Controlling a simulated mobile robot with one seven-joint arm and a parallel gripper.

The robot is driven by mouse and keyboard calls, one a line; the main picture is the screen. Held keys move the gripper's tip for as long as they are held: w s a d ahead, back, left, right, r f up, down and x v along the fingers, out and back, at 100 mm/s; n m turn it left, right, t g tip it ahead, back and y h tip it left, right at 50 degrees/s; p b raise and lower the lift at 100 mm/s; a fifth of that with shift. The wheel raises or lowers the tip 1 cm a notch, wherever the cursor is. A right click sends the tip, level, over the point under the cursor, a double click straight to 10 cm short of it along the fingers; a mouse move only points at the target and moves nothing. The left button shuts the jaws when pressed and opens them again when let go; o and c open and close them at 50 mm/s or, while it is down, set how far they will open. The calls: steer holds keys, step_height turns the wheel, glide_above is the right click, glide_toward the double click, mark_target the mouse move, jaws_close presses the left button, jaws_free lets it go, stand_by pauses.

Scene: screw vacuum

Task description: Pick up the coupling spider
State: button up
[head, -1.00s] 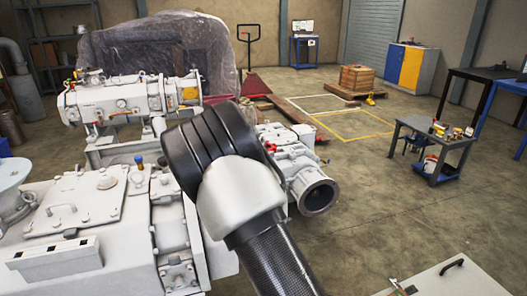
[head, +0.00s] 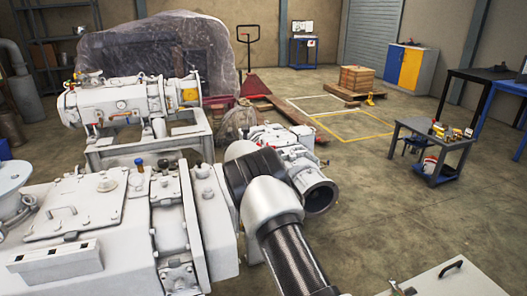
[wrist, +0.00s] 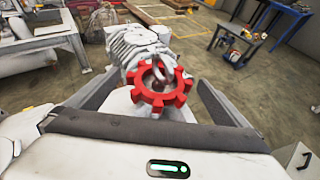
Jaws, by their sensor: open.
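The coupling spider is a red, toothed ring (wrist: 158,100) in the middle of the wrist view, with pale metal showing through its centre hole. It appears set at the near end of a white ribbed machine part (wrist: 140,45). My gripper (wrist: 159,79) is open, with one dark finger on each side of the spider in the picture. I see no contact between fingers and spider, and cannot tell how far the fingertips reach along it. In the head view my arm covers that area, so neither gripper nor spider shows.
A large white pump housing (head: 75,225) fills the left foreground. A flanged pump port (head: 320,197) lies just right of my arm. Another pump on a stand (head: 130,105) is behind. A small tool table (head: 440,148) stands right; the floor between is clear.

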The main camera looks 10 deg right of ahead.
steer(key=c, duration=1)
